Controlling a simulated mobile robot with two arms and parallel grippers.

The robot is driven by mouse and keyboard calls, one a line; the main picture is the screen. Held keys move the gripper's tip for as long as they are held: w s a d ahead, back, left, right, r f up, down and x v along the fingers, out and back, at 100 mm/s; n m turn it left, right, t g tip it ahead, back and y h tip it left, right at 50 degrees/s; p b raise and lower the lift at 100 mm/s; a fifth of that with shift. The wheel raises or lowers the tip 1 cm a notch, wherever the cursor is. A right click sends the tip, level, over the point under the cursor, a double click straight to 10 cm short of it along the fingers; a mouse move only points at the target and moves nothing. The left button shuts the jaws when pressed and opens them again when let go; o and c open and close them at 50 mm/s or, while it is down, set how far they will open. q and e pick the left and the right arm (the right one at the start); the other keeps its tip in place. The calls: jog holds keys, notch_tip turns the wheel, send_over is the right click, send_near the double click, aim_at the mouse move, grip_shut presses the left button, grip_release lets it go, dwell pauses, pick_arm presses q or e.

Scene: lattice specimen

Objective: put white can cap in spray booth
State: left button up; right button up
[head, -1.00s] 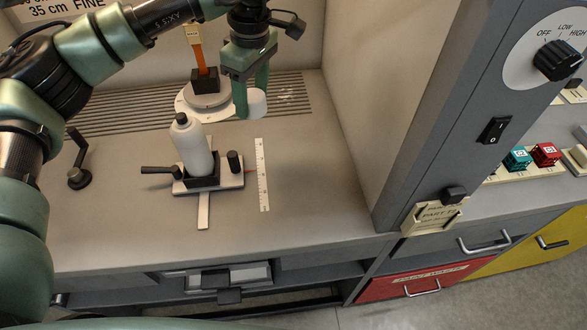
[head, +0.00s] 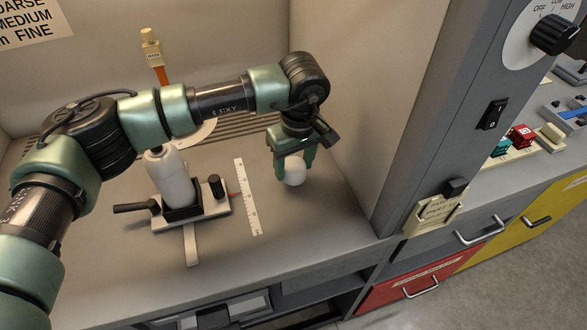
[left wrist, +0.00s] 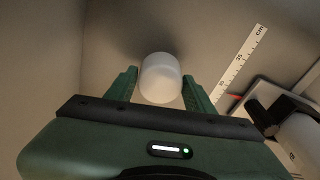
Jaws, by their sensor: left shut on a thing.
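The white can cap (head: 295,172) is between the fingers of my left gripper (head: 293,168), inside the spray booth (head: 330,100). My left gripper is shut on it and points down near the booth's right wall. In the left wrist view the cap (left wrist: 161,78) sits between the two green fingertips (left wrist: 161,85), with a dark shadow on the floor beyond it. I cannot tell whether the cap touches the floor. My right gripper is not in view.
A white spray can (head: 173,178) stands in a black holder on a slide with a lever (head: 135,208). A white ruler (head: 246,195) lies between it and my gripper. An orange stick with a tag (head: 151,45) stands behind my arm. Floor in front of the gripper is clear.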

pick_arm(q)
notch_tip(320, 180, down, 2)
jog(key=shift+f, duration=0.4)
jog(key=o, duration=1.2)
jog(key=shift+o, duration=0.2)
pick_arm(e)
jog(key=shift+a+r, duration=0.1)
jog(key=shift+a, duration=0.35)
